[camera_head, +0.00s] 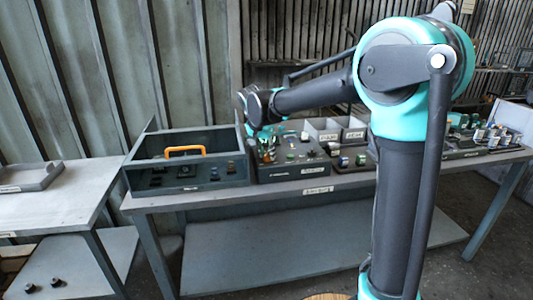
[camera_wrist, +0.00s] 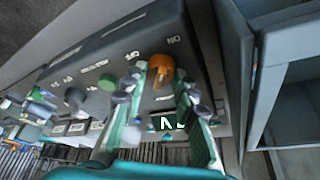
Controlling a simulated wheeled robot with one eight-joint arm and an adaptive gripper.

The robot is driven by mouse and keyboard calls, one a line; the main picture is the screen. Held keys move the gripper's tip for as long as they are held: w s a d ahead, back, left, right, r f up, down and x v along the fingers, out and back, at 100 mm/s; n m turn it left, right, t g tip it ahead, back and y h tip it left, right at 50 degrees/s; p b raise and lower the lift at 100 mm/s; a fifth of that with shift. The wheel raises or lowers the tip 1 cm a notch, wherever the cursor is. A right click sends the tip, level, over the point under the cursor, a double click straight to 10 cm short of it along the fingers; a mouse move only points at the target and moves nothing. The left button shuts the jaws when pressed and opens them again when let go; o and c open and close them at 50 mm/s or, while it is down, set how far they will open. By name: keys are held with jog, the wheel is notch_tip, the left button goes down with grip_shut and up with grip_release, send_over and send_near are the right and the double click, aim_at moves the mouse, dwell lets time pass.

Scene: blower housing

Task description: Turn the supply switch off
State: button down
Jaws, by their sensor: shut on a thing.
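The supply switch appears to be the orange knob (camera_wrist: 161,66) on the dark sloped panel of a control box (camera_wrist: 110,50) in the wrist view. Upside-down ON and OFF labels stand near it, ON beyond it and OFF to its left. My gripper (camera_wrist: 162,78) has its green-and-grey fingers on either side of the orange knob, shut on it. Which label the knob points to is hard to tell. In the head view the control box (camera_head: 290,173) is on the bench, and my gripper (camera_head: 268,138) is over its back left part, with the knob not clearly visible.
Left of the control box is an open grey housing (camera_head: 185,186) with an orange handle (camera_head: 185,150). Grey bins (camera_head: 335,128) and small parts stand to its right. Other knobs, including a green one (camera_wrist: 75,97), sit along the panel. A side table (camera_head: 60,200) stands left.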

jog(key=n, duration=0.2)
jog(key=n+y, duration=0.1)
jog(key=n, duration=0.1)
jog(key=shift+d+t+y, duration=0.15)
jog(key=shift+t+y, duration=0.15)
jog(key=n+y, duration=0.1)
jog(key=n, duration=0.3)
jog(key=shift+d, duration=0.1)
jog(key=n+g+y, duration=0.1)
jog(key=n+y, duration=0.1)
jog(key=n, duration=0.2)
jog(key=shift+w+d+n, duration=0.1)
jog(key=shift+n, duration=0.2)
jog(key=shift+n+g+y, duration=0.5)
jog(key=shift+n+g, duration=0.1)
jog(key=shift+n, duration=1.3)
jog(key=c, duration=1.2)
grip_release()
